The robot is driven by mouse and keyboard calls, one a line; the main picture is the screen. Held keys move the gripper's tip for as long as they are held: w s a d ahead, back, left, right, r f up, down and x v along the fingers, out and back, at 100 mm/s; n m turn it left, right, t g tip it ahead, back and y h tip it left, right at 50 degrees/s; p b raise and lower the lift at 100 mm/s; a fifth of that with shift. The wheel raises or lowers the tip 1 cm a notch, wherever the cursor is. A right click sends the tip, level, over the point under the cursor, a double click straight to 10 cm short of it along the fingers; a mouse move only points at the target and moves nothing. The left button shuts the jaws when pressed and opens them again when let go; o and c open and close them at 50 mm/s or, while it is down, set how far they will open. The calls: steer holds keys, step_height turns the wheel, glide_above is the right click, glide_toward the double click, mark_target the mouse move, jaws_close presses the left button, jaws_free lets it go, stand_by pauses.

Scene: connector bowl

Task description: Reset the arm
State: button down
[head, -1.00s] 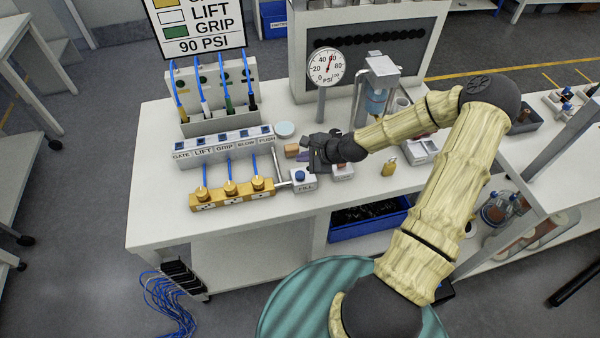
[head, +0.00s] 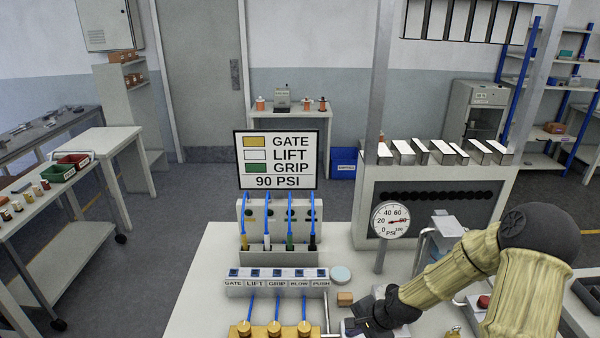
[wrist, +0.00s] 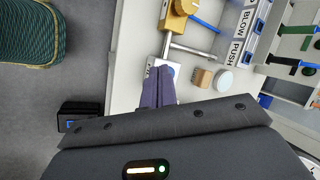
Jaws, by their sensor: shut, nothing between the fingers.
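My gripper (head: 362,322) is low in the head view, over the white bench, just right of and below a small wooden block (head: 345,299). In the wrist view its two purple fingers (wrist: 158,88) are together with nothing between them.
The labelled valve row (head: 277,283), brass fittings (head: 274,328) and a round white disc (head: 341,275) are left of the gripper. A pressure gauge (head: 390,220) stands behind it. The sign (head: 277,160) stands at the back. Bare floor (wrist: 60,140) shows beside the bench.

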steer(key=s+r+n+g+h+b, duration=0.1)
steer(key=s+r+n+h, duration=0.3)
steer(key=s+r+n, duration=0.8)
step_height(320, 180, up, 3)
steer(key=shift+s+d, duration=0.3)
steer(key=shift+s, duration=0.7)
